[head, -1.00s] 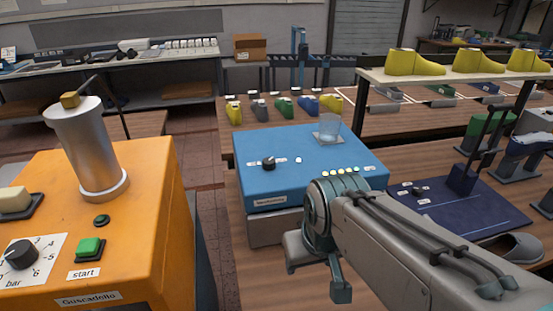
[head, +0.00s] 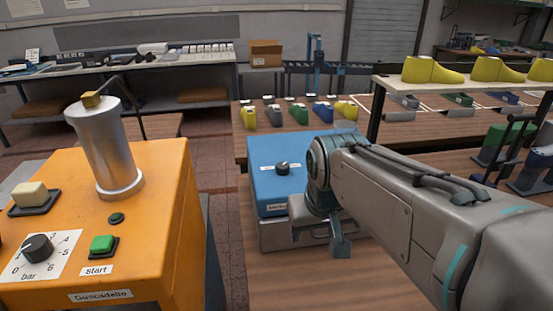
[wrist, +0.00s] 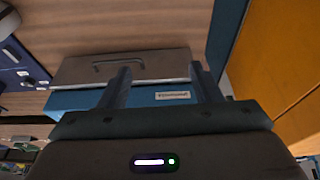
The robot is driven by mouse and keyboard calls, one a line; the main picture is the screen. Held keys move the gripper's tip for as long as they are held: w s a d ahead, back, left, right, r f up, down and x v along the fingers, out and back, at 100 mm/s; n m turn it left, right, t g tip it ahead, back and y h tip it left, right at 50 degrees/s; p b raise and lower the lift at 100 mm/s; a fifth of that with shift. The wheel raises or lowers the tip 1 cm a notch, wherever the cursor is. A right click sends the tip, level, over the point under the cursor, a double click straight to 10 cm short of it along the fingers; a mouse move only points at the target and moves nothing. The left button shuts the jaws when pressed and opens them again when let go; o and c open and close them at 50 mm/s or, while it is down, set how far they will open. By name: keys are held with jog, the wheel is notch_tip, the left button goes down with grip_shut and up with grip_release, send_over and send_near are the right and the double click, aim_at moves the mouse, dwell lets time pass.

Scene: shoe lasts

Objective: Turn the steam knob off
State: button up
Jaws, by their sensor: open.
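The blue box (head: 264,195) stands on the wooden bench, with a black knob (head: 283,168) on its top over a white scale strip. I cannot read words that name it as the steam knob. My gripper (head: 340,246) shows in the head view low in front of the box's right part, its fingers only partly visible. In the wrist view my gripper (wrist: 162,82) is open and empty, its two fingers apart across the box's front, near the label (wrist: 173,95). The knob is not seen in the wrist view. My arm hides the right of the blue box.
An orange machine (head: 130,240) stands at the left with a silver cylinder (head: 107,150), a bar dial (head: 38,248) and a green start button (head: 102,245). Behind the box are coloured shoe lasts (head: 298,114). A grey drawer unit (wrist: 120,66) is under the box.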

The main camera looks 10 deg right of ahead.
jog(key=w+r+b, duration=0.1)
jog(key=w+r, duration=0.2)
jog(key=w, duration=0.5)
jog(key=w+r, duration=0.3)
jog(key=w, duration=0.5)
jog(key=b, duration=0.1)
send_near(283, 165)
jog(key=shift+t, duration=0.5)
jog(key=x, duration=0.5)
jog(key=s+p+x, duration=0.1)
jog(key=x, duration=0.2)
jog(key=shift+w+f, duration=0.15)
jog(key=shift+f, duration=0.3)
jog(key=shift+c, duration=0.4)
jog(key=c, duration=0.9)
